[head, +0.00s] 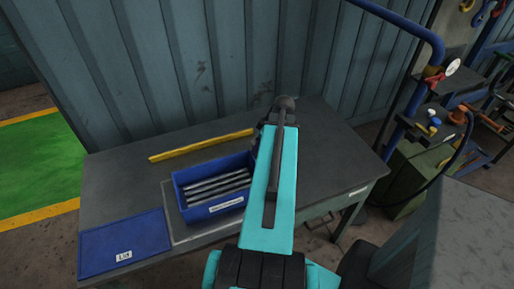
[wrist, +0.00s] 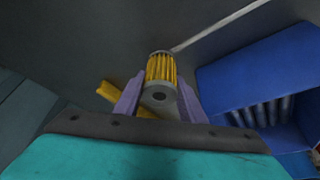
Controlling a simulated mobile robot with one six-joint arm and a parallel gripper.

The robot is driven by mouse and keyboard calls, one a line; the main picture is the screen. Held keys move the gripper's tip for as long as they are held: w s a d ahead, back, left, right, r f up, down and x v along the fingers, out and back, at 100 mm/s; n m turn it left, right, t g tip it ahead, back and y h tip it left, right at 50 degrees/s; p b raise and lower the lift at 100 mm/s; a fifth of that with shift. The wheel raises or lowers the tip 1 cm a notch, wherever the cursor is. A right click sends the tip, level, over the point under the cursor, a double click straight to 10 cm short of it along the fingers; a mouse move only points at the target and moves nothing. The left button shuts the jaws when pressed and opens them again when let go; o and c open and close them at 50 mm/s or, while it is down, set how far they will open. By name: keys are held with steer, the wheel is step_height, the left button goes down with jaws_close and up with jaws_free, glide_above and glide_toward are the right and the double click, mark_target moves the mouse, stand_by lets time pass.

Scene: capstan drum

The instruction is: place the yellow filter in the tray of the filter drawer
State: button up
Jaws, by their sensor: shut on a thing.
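My gripper (wrist: 160,80) shows in the wrist view with two purple fingers shut on the yellow filter (wrist: 161,68). The filter is a short pleated yellow cylinder with grey end caps, and one cap with a dark central hole faces the camera. In the head view my arm hides the filter and nearly all of the gripper. A blue open box (head: 214,208) with a white label and several grey bars inside stands on the table, left of my arm. It also shows in the wrist view (wrist: 232,82), right of the filter. I cannot tell whether this box is the filter drawer.
A yellow strip (head: 201,145) lies on the grey table (head: 325,145) behind the box. A flat blue panel (head: 124,243) with a white label is at the front left. A corrugated wall (head: 220,60) stands behind. The table right of my arm is clear.

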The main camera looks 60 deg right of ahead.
steer(key=shift+r+b, duration=0.7)
steer(key=shift+r, duration=0.7)
steer(key=s+d+r+b, duration=0.1)
steer(key=s+d+b, duration=0.1)
steer(key=s, duration=0.5)
steer(key=s+d+b, duration=0.2)
steer(key=s, duration=0.6)
steer(key=shift+s+r+b, duration=0.2)
steer(key=shift+r+b, duration=0.15)
steer(key=shift+d, duration=0.1)
